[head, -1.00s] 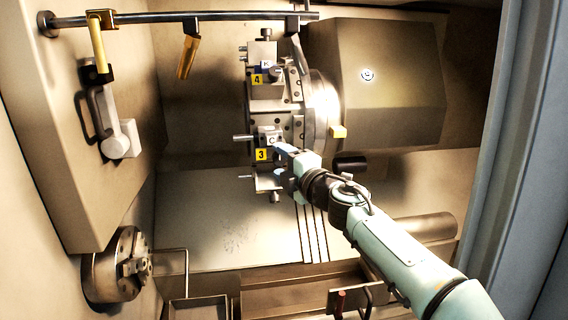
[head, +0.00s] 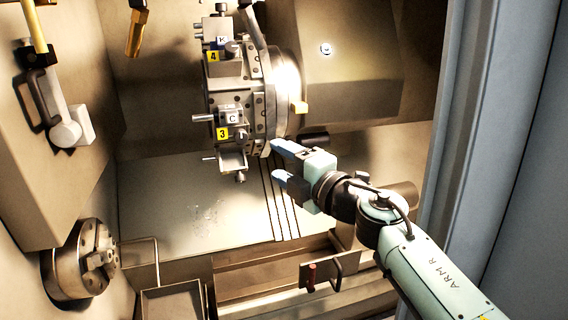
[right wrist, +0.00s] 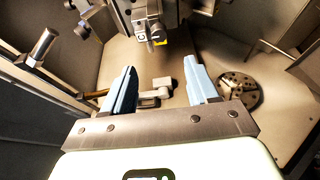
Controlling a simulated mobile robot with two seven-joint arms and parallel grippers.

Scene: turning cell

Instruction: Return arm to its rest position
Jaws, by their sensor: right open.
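My right arm (head: 425,270), marked "ARM R", reaches into the machine from the lower right in the head view. Its gripper (head: 280,162) has light-blue fingers that stand apart, with nothing between them. It is just right of and below the tool turret (head: 255,95), clear of the block with tags C and 3 (head: 230,118). In the right wrist view the two fingers (right wrist: 160,88) are wide apart and empty, with the turret beyond them at the top. My left gripper is in neither view.
A chuck (head: 85,260) sits at the lower left. A tray (head: 172,300) and a plate with a handle (head: 335,268) lie along the front. A blue-grey door frame (head: 475,130) stands close on the right of my arm.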

